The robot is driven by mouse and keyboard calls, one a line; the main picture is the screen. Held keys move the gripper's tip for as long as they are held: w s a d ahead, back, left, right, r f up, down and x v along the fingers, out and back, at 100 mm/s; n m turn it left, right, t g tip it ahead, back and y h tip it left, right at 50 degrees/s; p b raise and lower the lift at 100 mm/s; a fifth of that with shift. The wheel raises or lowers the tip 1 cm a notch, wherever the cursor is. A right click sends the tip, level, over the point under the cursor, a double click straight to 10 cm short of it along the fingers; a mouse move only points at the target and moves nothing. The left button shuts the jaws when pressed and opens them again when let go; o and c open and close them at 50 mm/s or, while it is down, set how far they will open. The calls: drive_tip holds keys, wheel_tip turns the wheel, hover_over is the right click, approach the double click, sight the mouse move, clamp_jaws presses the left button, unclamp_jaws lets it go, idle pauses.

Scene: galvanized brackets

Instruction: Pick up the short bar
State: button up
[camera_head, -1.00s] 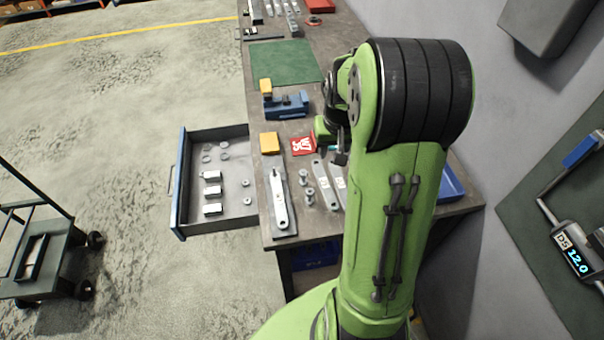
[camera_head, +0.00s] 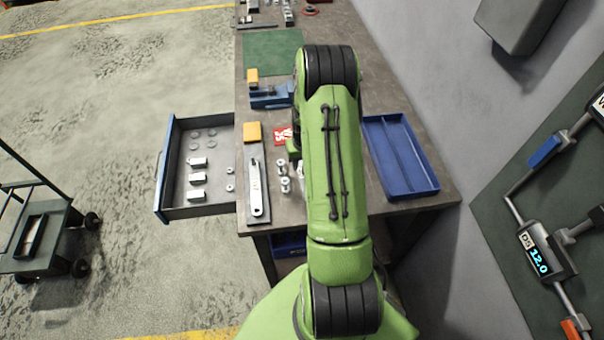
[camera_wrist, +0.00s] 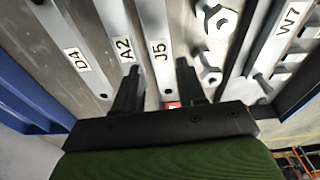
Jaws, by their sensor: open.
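Several flat light-grey bars lie side by side in the wrist view: one labelled D4 (camera_wrist: 82,58), one labelled A2 (camera_wrist: 120,35) and one labelled J5 (camera_wrist: 157,35). Their far ends leave the frame, so I cannot tell which is the short bar. My gripper (camera_wrist: 158,85) is open, with one dark finger beside the A2 bar's end and the other right of the J5 bar. The J5 bar's near end shows between the fingers; contact cannot be told. In the head view, my arm hides the gripper and most of these bars.
A bar labelled W7 (camera_wrist: 288,22) lies on a grey plate (camera_head: 255,225), right of two bolts (camera_wrist: 209,70) in the wrist view. A blue tray (camera_head: 433,187) stands right of my arm. An open drawer (camera_head: 163,170) juts left. A yellow block (camera_head: 252,132) and red card (camera_head: 281,136) lie beyond.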

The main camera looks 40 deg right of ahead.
sight(301, 177)
drive_tip(key=f, duration=0.5)
drive_tip(key=shift+w+d, duration=0.1)
drive_tip(key=shift+w, duration=0.15)
clamp_jaws()
